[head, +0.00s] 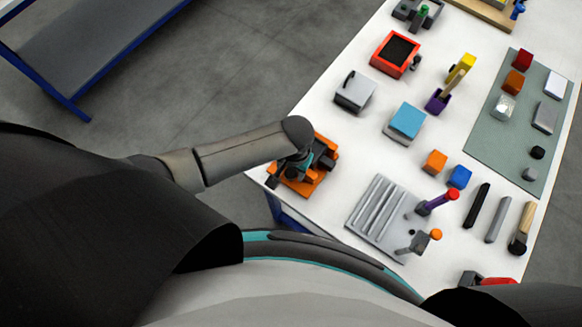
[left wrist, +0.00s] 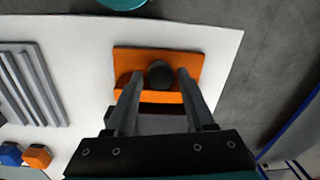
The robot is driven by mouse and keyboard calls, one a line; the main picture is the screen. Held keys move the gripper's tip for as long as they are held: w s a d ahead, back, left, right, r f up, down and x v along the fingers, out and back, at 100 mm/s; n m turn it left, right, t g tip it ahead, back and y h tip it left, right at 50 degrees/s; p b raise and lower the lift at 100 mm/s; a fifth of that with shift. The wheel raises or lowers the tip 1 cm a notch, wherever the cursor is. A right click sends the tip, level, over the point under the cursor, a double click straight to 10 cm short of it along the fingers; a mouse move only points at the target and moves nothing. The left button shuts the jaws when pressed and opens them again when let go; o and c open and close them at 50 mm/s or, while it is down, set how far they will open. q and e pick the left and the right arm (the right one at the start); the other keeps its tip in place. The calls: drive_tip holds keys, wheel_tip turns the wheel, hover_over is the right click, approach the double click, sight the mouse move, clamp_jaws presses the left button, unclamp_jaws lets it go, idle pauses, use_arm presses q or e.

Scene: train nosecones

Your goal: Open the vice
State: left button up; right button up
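The vice (head: 318,182), orange with dark grey parts, sits at the table's near left corner. In the left wrist view its orange base (left wrist: 190,62) and a dark round knob (left wrist: 161,75) show. My left gripper (head: 294,168) is over the vice, pointing down at it. In the left wrist view its two fingers (left wrist: 158,80) stand apart, one on each side of the knob. I cannot tell whether either finger touches it. The vice's jaws are partly hidden under my gripper. My right gripper is not in view.
A grey ribbed plate (head: 378,212) with upright handled tools lies right of the vice. A grey box (head: 355,92), a blue-topped block (head: 406,121) and a red box (head: 394,54) stand farther back. A green-grey mat (head: 485,135) holds several small blocks. The table edge is close on the left.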

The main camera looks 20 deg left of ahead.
sight(294, 174)
use_arm(q)
drive_tip(key=shift+r, duration=0.15)
wheel_tip(294, 174, up, 15)
drive_tip(key=shift+d, duration=0.35)
idle(0.7)
